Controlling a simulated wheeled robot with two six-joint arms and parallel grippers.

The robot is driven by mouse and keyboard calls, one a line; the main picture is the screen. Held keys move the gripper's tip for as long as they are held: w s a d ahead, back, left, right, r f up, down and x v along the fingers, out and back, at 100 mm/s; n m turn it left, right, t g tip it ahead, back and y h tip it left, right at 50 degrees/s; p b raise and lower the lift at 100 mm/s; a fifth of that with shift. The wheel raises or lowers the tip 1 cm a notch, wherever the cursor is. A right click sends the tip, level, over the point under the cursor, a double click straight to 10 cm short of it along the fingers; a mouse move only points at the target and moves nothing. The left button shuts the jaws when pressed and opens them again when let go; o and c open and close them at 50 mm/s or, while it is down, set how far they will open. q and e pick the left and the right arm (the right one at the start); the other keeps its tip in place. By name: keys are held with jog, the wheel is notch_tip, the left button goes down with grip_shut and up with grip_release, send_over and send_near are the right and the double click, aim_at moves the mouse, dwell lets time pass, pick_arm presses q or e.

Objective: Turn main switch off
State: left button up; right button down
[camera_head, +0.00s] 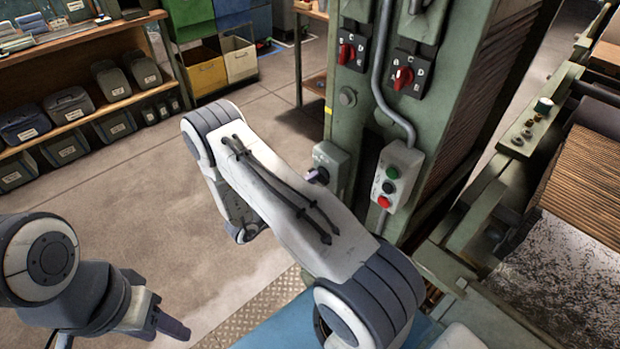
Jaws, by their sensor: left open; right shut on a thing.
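A small grey switch box (332,156) is on the lower left of the green machine column. I take it to be the main switch; its knob is hidden. My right arm reaches across the middle, and its upper link hides most of the forearm and gripper. Only a dark purple fingertip of my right gripper (317,175) shows, against the front of this box, shut on what appears to be the knob. The knob's angle cannot be seen. My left gripper (165,325) is open and empty at the lower left, over the floor.
Two red rotary switches (346,53) (403,78) sit higher on the column. A button box (398,176) with green, black and red buttons is right of the grey box, below a conduit. Shelves (90,108) with bins stand at the left. The floor (130,215) between is clear.

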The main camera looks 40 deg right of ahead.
jog(key=shift+n, duration=0.6)
jog(key=c, duration=0.9)
grip_release()
jog(key=shift+o, duration=0.2)
jog(key=a+b, duration=0.2)
jog(key=a, duration=0.8)
jog(key=shift+s+a, duration=0.25)
jog(key=shift+s, duration=0.1)
